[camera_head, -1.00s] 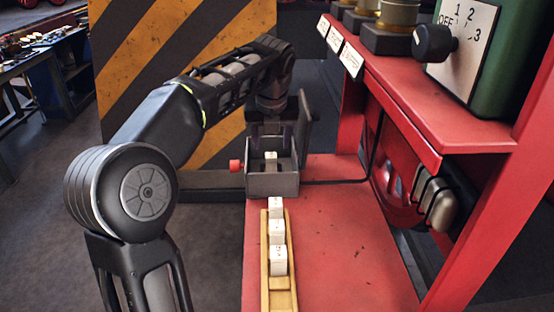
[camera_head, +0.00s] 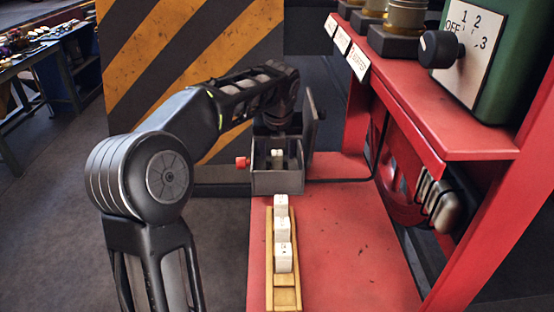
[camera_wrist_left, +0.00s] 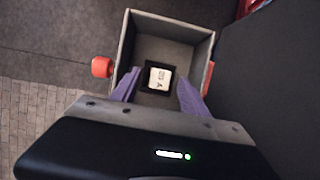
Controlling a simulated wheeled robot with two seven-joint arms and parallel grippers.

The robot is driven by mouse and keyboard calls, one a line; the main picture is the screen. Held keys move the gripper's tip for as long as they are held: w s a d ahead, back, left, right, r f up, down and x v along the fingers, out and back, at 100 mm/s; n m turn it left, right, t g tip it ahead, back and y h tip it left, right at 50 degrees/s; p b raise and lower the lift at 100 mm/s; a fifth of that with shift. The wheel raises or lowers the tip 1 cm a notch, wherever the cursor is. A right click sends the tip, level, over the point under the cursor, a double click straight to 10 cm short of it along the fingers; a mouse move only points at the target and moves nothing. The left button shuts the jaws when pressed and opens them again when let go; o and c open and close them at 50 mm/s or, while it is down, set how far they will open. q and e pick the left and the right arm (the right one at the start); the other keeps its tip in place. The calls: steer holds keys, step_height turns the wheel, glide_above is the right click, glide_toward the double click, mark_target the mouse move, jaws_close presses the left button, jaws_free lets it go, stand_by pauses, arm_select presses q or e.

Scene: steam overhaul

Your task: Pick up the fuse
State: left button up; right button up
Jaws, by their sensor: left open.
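A white fuse (camera_wrist_left: 158,78) with dark print sits in a dark socket on the floor of an open grey box; it also shows in the head view (camera_head: 278,157). The grey box (camera_head: 277,182) stands at the far end of the red bench, with its lid (camera_head: 314,122) raised at the right. My left gripper (camera_wrist_left: 158,90) is open over the box, with its two purple fingers on either side of the fuse. I cannot tell whether they touch it. In the head view the fingers are mostly hidden behind the box wall. My right gripper is not in view.
A wooden rack (camera_head: 285,297) holds several white fuses (camera_head: 283,257) on the red bench (camera_head: 345,260), in front of the box. A red knob (camera_head: 242,162) sticks out at the box's left. A red shelf (camera_head: 440,125) overhangs on the right.

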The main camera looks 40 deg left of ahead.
arm_select(q)
steer(key=shift+x, duration=1.2)
steer(key=shift+c, duration=0.4)
jaws_close()
